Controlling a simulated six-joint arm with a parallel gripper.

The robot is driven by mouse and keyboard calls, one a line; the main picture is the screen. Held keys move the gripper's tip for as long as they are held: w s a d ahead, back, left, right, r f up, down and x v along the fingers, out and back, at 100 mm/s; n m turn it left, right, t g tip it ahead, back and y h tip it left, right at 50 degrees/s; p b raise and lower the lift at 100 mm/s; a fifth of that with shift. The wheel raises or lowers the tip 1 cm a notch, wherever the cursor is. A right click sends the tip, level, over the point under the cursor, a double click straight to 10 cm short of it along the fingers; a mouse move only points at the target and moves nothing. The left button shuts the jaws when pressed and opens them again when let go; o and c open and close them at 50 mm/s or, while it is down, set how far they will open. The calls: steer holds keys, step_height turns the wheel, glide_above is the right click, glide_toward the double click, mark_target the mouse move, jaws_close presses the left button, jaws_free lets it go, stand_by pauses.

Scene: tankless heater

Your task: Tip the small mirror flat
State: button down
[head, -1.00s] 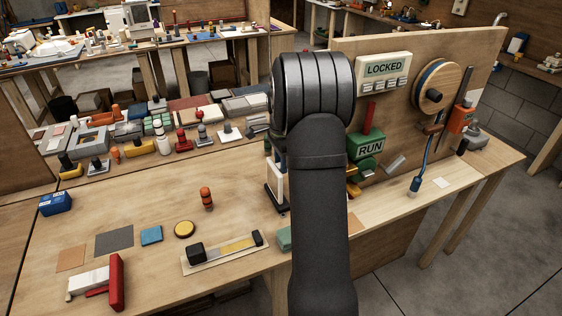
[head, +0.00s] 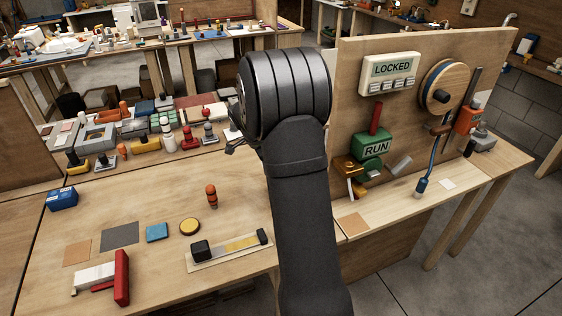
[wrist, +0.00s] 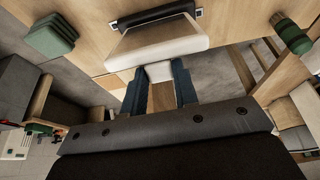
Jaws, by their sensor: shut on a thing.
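In the wrist view my gripper (wrist: 160,78) has its two dark blue fingers on either side of a small pale piece (wrist: 159,71). The gripper is shut on this piece. A wide pale panel (wrist: 155,40) with a dark back edge lies just beyond the fingertips, tilted. The pale piece seems to join this panel, which may be the small mirror; I cannot tell for sure. In the head view my own arm hides the gripper and what it holds.
A green block (wrist: 50,35) and a green knob (wrist: 292,35) flank the panel. A board with a green RUN box (head: 371,145), a tilted grey plate (head: 401,165) and a wooden wheel (head: 440,88) stands at right.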

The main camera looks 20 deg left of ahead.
steer(key=s+a+f+t+h, duration=0.3)
steer(key=s+a+t+h, duration=0.1)
steer(key=shift+s+a+f, duration=0.2)
steer(key=shift+s+a, duration=0.15)
steer(key=shift+a, duration=0.05)
stand_by(0.5)
steer(key=c, duration=1.1)
jaws_free()
steer(key=v, duration=1.7)
steer(key=shift+s+a+f, duration=0.25)
steer(key=shift+s+a, duration=0.1)
steer(key=shift+s, duration=0.05)
steer(key=shift+c, duration=0.3)
